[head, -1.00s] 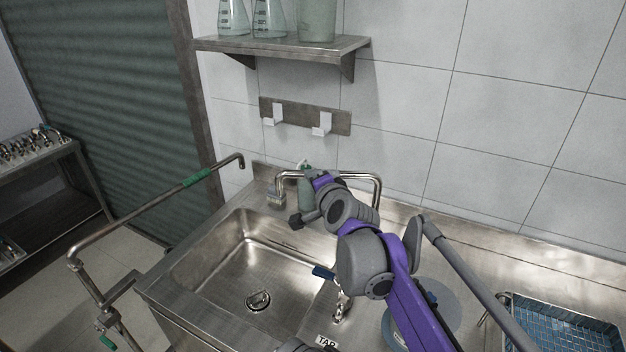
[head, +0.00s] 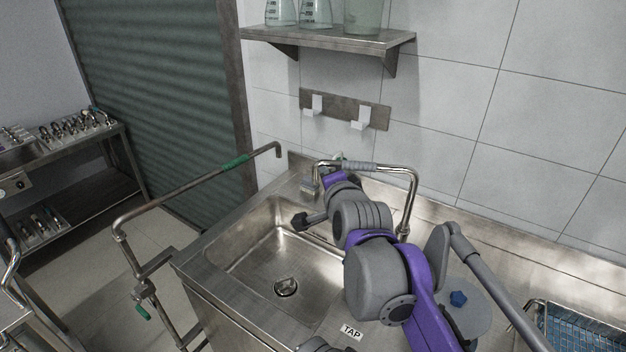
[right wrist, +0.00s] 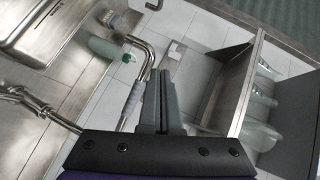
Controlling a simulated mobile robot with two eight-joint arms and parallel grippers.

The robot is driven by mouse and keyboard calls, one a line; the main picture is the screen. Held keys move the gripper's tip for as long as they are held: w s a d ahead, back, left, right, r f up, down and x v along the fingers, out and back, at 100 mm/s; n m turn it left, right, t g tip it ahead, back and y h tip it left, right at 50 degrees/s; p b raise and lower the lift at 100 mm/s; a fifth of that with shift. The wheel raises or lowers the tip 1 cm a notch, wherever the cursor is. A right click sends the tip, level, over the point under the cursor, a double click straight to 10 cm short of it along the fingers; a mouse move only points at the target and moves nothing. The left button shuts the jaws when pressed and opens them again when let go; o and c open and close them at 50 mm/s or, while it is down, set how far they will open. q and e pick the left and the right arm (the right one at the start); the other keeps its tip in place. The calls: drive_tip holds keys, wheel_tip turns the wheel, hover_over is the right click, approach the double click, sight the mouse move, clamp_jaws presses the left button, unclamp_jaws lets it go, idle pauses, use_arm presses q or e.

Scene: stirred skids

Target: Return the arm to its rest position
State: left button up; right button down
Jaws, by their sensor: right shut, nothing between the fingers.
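My right arm, purple and grey, reaches up from the lower right in the head view, over the right side of the steel sink (head: 250,262). Its gripper (head: 337,178) is at the far end, near the bent steel faucet (head: 412,195), with its fingers mostly hidden there. In the right wrist view the two grey fingers (right wrist: 165,80) are shut together and hold nothing. The faucet pipe (right wrist: 142,75) passes just left of them there; I cannot tell the gap. My left gripper is not in view.
A wall shelf (head: 335,40) bears glassware, above a hook rail (head: 345,108). A pale green bottle (right wrist: 102,47) stands by the faucet. A metal rail (head: 190,183) stands left of the sink. A blue rack (head: 580,330) lies right. A tool bench (head: 80,140) is far left.

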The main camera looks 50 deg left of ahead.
drive_tip(key=shift+s+a+r, duration=0.1)
drive_tip(key=shift+s+r, duration=0.2)
drive_tip(key=shift+s, duration=0.55)
drive_tip(key=shift+s+a+r, duration=0.1)
drive_tip(key=shift+s+r, duration=0.15)
drive_tip(key=shift+s, duration=0.6)
